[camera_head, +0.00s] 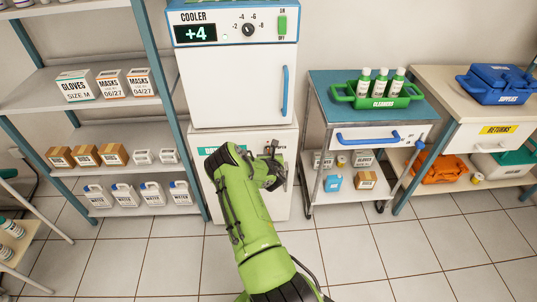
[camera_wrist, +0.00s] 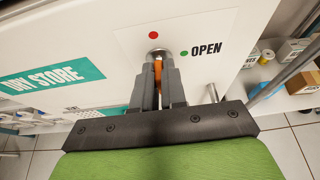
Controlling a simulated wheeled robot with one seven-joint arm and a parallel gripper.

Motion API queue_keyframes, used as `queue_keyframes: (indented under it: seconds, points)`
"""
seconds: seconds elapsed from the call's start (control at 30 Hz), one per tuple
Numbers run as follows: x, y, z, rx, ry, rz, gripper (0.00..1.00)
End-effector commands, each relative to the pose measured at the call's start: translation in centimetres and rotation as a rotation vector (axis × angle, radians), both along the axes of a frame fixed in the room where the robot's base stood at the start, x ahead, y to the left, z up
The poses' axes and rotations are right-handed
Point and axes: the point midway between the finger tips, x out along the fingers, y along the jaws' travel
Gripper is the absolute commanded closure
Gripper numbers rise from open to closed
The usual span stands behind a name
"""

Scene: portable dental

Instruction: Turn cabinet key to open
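The white DRY STORE cabinet (camera_head: 279,207) stands under the cooler, its door closed. In the wrist view its front (camera_wrist: 110,35) carries a round metal lock (camera_wrist: 158,53). A red dot (camera_wrist: 154,35) is above the lock, and a green dot (camera_wrist: 184,53) beside the word OPEN is to its right. An orange key (camera_wrist: 158,72) sits at the lock between the fingers of my gripper (camera_wrist: 158,80), which look closed on it. The key's orange part appears roughly upright, in line with the red dot. In the head view my gripper (camera_head: 272,168) is at the cabinet front and hides the key.
The cooler (camera_head: 232,85) is directly above the cabinet. A shelf unit (camera_head: 140,131) stands to the left. A cart (camera_head: 318,130) with a blue handle (camera_head: 368,138) stands close on the right. The tiled floor (camera_head: 150,255) in front is clear.

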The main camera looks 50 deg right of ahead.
Motion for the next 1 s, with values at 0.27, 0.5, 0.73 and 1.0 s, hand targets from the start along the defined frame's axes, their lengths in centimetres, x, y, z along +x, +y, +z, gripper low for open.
queue_keyframes:
  seconds: [0.27,0.5,0.73,1.0]
  points:
    - [0.05,-0.04,0.13,0.003,-0.008,0.001,1.0]
    - [-0.04,-0.13,0.31,0.056,-0.068,0.003,1.0]
    - [-0.2,-0.27,0.39,0.17,-0.198,0.005,1.0]
    - [-0.47,-0.51,0.11,0.34,-0.391,0.006,1.0]
